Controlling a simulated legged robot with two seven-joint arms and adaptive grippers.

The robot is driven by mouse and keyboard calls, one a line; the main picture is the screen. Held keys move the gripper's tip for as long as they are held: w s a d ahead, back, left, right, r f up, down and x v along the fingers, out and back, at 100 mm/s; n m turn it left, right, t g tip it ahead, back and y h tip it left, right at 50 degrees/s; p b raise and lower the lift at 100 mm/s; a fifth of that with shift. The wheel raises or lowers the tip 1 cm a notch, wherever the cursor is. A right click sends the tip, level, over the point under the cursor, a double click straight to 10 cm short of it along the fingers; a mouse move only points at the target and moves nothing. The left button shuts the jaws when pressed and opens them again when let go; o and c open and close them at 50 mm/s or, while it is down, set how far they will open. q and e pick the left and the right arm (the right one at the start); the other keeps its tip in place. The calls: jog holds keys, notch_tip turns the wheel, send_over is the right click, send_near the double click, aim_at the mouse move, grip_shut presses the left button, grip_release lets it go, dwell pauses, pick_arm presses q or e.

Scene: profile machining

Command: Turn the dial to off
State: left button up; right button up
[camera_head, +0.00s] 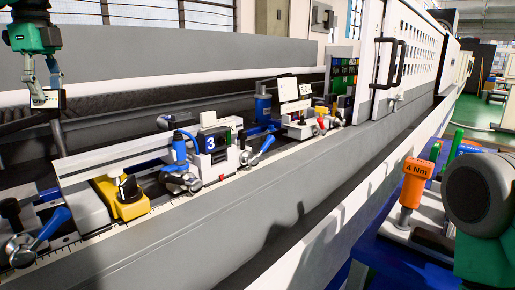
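A black dial knob (128,188) stands upright on a yellow housing (118,203) on the machine bed at the lower left. Its off marking is too small to read. My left gripper (46,97) hangs at the upper left with its fingers pointing down and spread apart. A small pale block shows by the fingertips; I cannot tell whether it touches them. The gripper is up and to the left of the dial, clear of it. My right gripper is not in view; only a green and grey part of my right arm shows at the lower right.
Blue-handled levers (50,223) and a white unit marked 3 (213,142) sit along the bed near the dial. A blue bench at the right holds an orange tool marked 4 Nm (413,182). The grey front ledge (190,225) is bare.

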pick_arm(q)
jog(key=shift+d+r, duration=0.15)
jog(key=shift+d, duration=0.15)
jog(key=shift+s, duration=0.1)
grip_shut()
jog(key=shift+a+r+m+p, duration=0.15)
jog(key=shift+m+p, duration=0.75)
jog(key=shift+m, duration=0.3)
jog(key=shift+s+m+p, duration=0.1)
jog(key=shift+m+p, duration=0.35)
jog(key=shift+m, duration=0.55)
jog(key=shift+a, duration=0.1)
